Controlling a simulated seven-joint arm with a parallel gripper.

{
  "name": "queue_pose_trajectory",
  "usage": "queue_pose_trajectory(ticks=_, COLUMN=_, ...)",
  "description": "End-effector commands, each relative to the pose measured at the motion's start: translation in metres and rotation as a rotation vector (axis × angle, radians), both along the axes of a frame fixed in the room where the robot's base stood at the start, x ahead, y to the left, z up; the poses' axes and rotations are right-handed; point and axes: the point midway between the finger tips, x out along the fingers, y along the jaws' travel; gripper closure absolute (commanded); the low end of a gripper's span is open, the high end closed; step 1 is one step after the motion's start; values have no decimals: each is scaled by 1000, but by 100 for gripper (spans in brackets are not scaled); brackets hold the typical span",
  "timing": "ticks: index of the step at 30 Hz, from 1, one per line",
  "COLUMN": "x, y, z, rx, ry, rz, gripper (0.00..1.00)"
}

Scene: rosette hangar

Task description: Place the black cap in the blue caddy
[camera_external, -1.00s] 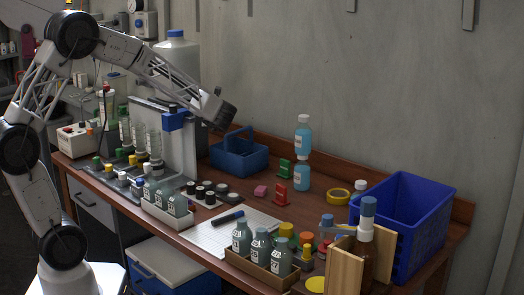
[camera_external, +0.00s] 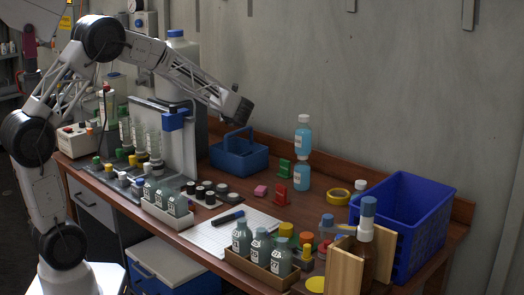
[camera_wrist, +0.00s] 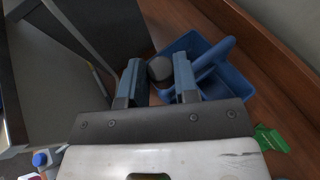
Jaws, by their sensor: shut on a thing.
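The blue caddy (camera_external: 230,162) with an arched handle stands on the bench at the back, left of centre. In the wrist view the caddy's handle (camera_wrist: 214,54) and part of its open tray lie beyond the fingers. My gripper (camera_external: 242,112) is above the caddy in the external view, tilted downward. In the wrist view my gripper (camera_wrist: 157,68) is shut on the black cap (camera_wrist: 160,68), a dark round piece between the two blue-grey fingers. The cap is apart from the caddy floor as far as I can tell. The cap is hard to make out in the external view.
A grey upright panel (camera_external: 182,148) stands left of the caddy. Green and red stands (camera_external: 281,193) and blue bottles (camera_external: 303,172) are to its right. Several black-topped jars (camera_external: 208,190) are in front. A large blue crate (camera_external: 425,215) stands at the right.

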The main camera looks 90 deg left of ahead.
Motion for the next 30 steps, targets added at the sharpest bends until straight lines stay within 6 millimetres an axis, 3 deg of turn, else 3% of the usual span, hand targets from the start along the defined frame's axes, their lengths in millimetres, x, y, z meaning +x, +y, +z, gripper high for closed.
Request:
queue_pose_trajectory(ticks=12, x=31, y=40, z=-5, rx=0, ry=-1, rz=1, gripper=94)
queue_pose_trajectory(ticks=30, x=38, y=48, z=-6, rx=0, ry=0, rz=0, gripper=94)
